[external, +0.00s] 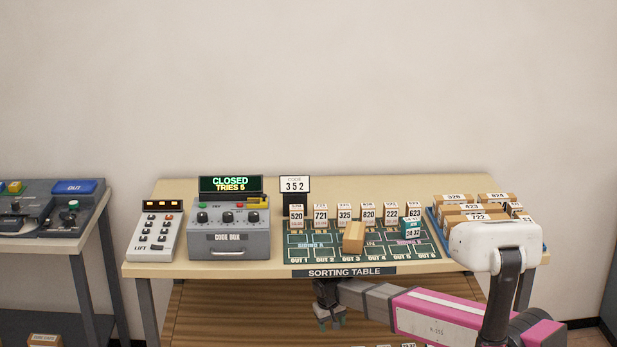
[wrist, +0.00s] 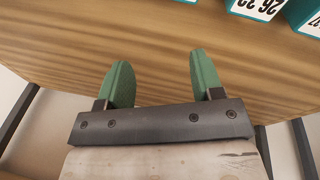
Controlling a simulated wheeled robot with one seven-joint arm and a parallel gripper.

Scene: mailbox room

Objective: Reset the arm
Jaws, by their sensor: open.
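My gripper (external: 331,316) is in front of the sorting table (external: 180,270), below its top edge, over a lower wooden shelf. In the wrist view my gripper (wrist: 162,80) shows two green fingers spread apart with nothing between them. Bare wood grain of the shelf (wrist: 120,35) lies beyond the fingers. My arm reaches in from the lower right of the external view, partly hiding the shelf and the table's right front.
On the table stand a LIFT keypad (external: 156,232), a grey code box (external: 229,230), a code sign (external: 294,185), a green sorting mat (external: 310,254) with several numbered blocks, a brown box (external: 354,237) and a parcel tray (external: 440,232). Teal-sided boxes (wrist: 258,8) sit on the shelf.

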